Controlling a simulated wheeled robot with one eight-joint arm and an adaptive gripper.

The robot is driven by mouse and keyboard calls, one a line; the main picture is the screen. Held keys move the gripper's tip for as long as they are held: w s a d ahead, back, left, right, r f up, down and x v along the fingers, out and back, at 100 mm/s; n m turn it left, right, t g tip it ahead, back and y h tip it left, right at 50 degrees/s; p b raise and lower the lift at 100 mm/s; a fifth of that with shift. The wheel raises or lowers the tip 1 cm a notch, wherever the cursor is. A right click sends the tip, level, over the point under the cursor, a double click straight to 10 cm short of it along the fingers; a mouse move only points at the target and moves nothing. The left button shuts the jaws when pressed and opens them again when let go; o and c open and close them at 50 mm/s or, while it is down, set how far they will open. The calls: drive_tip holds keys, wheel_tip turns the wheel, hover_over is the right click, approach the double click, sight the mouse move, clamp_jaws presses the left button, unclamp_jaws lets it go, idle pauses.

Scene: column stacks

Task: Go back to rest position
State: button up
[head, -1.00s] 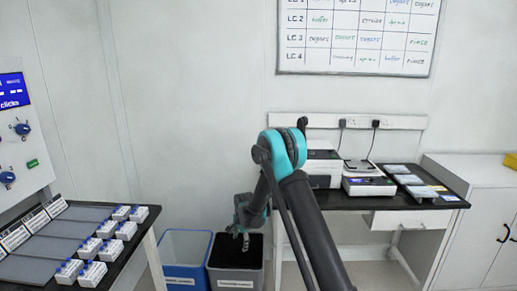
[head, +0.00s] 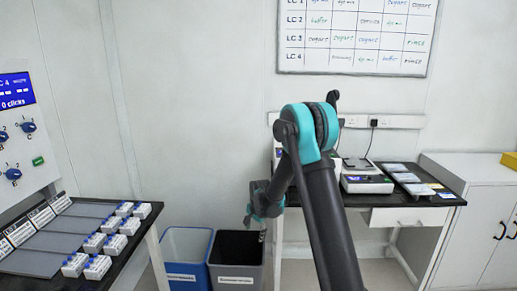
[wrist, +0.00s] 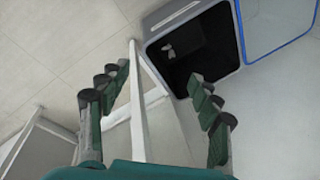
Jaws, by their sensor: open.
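My gripper (head: 256,216) hangs at the end of my raised arm, in front of and above the dark grey bin (head: 237,275) in the head view. In the wrist view my gripper (wrist: 160,90) is open, with its two green-and-black fingers spread wide and nothing between them. The dark grey bin (wrist: 228,15) shows beyond the fingers there, with small light items (wrist: 172,50) on its dark inside. What those items are is too small to tell.
A blue-rimmed bin (head: 184,273) stands left of the grey one. A black-topped table (head: 120,262) with several white-and-blue boxes (head: 98,266) is at the left. A bench (head: 415,200) with instruments and trays stands behind my arm at the right, beside a white cabinet (head: 470,230).

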drive_tip(key=s+d+r+n, duration=0.2)
drive_tip(key=s+d+r, duration=0.6)
drive_tip(key=s+d+r+n+t, duration=0.1)
drive_tip(key=s+d+n, duration=0.2)
drive_tip(key=s, duration=0.9)
drive_tip(key=s+d+r+n+t+h, duration=0.1)
drive_tip(key=s+d+n, duration=0.2)
drive_tip(key=s+d, duration=0.6)
drive_tip(key=s, duration=0.3)
drive_tip(key=shift+s+d+r+n, duration=0.35)
drive_tip(key=shift+d+n, duration=0.05)
